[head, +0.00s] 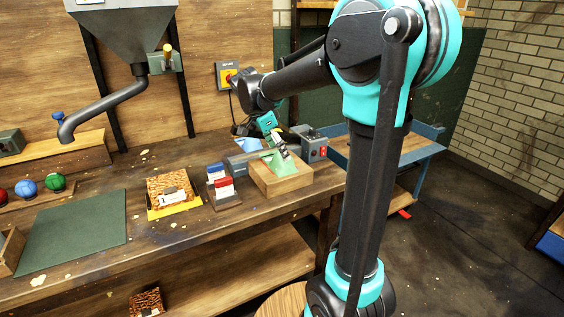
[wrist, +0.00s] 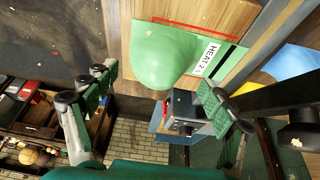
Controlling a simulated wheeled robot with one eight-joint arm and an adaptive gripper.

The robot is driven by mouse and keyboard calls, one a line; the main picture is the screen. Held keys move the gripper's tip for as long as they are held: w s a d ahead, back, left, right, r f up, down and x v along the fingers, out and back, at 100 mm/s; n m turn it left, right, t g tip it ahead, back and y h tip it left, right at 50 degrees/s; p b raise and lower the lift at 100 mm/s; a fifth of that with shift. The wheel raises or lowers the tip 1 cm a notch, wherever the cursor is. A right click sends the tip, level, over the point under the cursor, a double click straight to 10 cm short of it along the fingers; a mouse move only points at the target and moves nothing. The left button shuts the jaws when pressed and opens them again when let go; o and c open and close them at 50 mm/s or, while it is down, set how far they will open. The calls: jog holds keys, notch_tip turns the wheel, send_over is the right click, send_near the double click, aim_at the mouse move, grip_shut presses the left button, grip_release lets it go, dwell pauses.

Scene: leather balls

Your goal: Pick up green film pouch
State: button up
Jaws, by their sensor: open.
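The green film pouch (wrist: 165,52) is a rounded, bulging green shape on a wooden block. In the head view the green pouch (head: 284,164) shows on top of the wooden block (head: 268,186), partly hidden by my gripper (head: 279,146). In the wrist view my gripper (wrist: 156,84) has its two fingers wide apart, with nothing between them. The pouch lies beyond the fingertips. I cannot tell how large the gap to it is.
A grey box with a red switch (head: 314,147) stands close behind the block. A small rack with red, white and blue pieces (head: 222,188) is left of it. Further left are a patterned packet on a yellow sheet (head: 172,193) and a dark green mat (head: 75,231).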

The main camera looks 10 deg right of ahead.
aim_at(281, 158)
jog(key=shift+x, duration=1.95)
jog(key=shift+s+a, duration=0.1)
jog(key=shift+a, duration=0.05)
jog(key=shift+c, duration=0.6)
jog(key=c, duration=1.3)
jog(key=shift+c, duration=0.2)
